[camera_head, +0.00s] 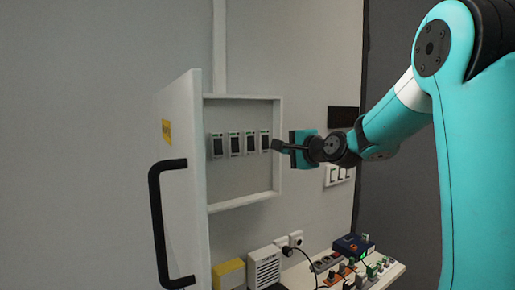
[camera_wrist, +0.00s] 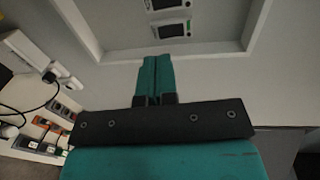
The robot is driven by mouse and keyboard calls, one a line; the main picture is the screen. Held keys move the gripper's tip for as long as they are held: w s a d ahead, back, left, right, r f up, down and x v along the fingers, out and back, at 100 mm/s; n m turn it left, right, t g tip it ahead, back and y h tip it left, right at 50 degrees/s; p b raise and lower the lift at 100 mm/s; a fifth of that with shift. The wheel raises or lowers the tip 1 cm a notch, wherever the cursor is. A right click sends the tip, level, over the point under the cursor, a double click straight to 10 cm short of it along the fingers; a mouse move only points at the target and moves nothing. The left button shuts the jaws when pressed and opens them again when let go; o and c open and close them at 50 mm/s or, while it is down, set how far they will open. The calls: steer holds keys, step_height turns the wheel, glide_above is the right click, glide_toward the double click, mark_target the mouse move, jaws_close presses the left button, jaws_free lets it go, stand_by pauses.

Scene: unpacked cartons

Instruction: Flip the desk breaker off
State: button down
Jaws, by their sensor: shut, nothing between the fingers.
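A row of several dark breakers (camera_head: 234,145) with small green marks on top sits inside an open wall panel box (camera_head: 242,203). Their labels are too small to read, so I cannot tell which is the desk breaker. My gripper (camera_head: 277,146) is shut and empty, at the box's right edge, close to the rightmost breaker (camera_head: 265,141). In the wrist view, the shut fingertips (camera_wrist: 154,62) point toward the box. Two breakers show beyond them, the nearer one (camera_wrist: 172,30) apart from the tips in the picture. Lever positions are too small to tell.
The panel door (camera_head: 187,200) stands open on the left, with a black handle (camera_head: 160,225) sticking out. Below are a yellow box (camera_head: 229,274), a white vented box (camera_head: 264,267) and a shelf of power strips (camera_head: 370,283). Wall switches (camera_head: 339,174) sit right of the box.

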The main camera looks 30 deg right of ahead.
mark_target(253, 148)
steer(key=w+p, duration=0.2)
steer(key=w, duration=0.2)
steer(key=w+p, duration=0.3)
steer(key=w, duration=0.1)
steer(key=w+a+f+p, duration=0.1)
steer(key=w+p, duration=0.1)
steer(key=w, duration=0.3)
steer(key=shift+f+p, duration=0.1)
steer(key=shift+p, duration=0.3)
steer(key=shift+w+f, duration=0.25)
steer(key=shift+w, duration=0.25)
steer(key=shift+f, duration=0.1)
steer(key=shift+f+b, duration=0.25)
steer(key=shift+b, duration=0.4)
steer(key=shift+w+d+r, duration=0.1)
steer(key=shift+r, duration=0.2)
steer(key=shift+f, duration=0.1)
